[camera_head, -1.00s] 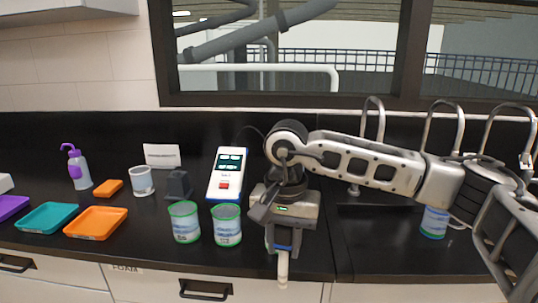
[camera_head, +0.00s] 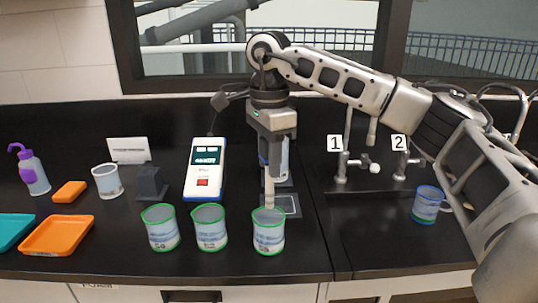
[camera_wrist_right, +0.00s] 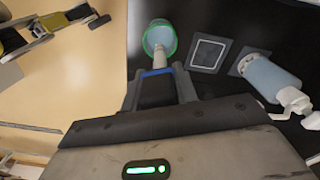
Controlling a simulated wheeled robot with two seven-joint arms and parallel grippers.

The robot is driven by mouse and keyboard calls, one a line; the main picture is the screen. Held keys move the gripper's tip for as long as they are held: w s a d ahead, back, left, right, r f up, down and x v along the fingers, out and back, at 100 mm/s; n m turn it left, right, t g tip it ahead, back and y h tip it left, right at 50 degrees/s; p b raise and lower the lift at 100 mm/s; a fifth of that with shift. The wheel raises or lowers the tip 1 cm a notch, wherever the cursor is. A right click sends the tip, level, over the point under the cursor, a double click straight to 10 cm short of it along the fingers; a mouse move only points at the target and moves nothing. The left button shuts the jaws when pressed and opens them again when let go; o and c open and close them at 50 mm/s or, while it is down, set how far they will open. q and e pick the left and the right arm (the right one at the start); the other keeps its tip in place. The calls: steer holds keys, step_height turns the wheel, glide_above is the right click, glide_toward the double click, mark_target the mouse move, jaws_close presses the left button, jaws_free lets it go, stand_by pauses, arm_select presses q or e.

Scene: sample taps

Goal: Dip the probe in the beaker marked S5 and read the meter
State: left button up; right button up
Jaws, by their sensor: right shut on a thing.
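My right gripper (camera_head: 270,165) is shut on the probe, a pale rod (camera_head: 269,190) pointing down with a blue part at its top. The probe's lower end is at the mouth of the rightmost green-rimmed beaker (camera_head: 268,240); I cannot tell how deep it reaches. In the right wrist view the probe (camera_wrist_right: 160,62) also overlaps the green-rimmed beaker (camera_wrist_right: 170,30). Two more green-rimmed beakers, a middle one (camera_head: 210,232) and a left one (camera_head: 162,233), stand beside it. Their markings are too small to read surely. The meter (camera_head: 205,165), white and blue, stands behind them; its reading is illegible.
A dark block (camera_head: 150,183), a clear beaker (camera_head: 107,182), a white card (camera_head: 128,150) and orange tray (camera_head: 58,236) are to the left. A grey-framed square (camera_wrist_right: 208,54) lies beside the beaker.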

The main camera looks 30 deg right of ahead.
steer(key=shift+f+b, duration=0.3)
steer(key=shift+f, duration=0.35)
steer(key=shift+f, duration=0.2)
steer(key=shift+f, duration=0.55)
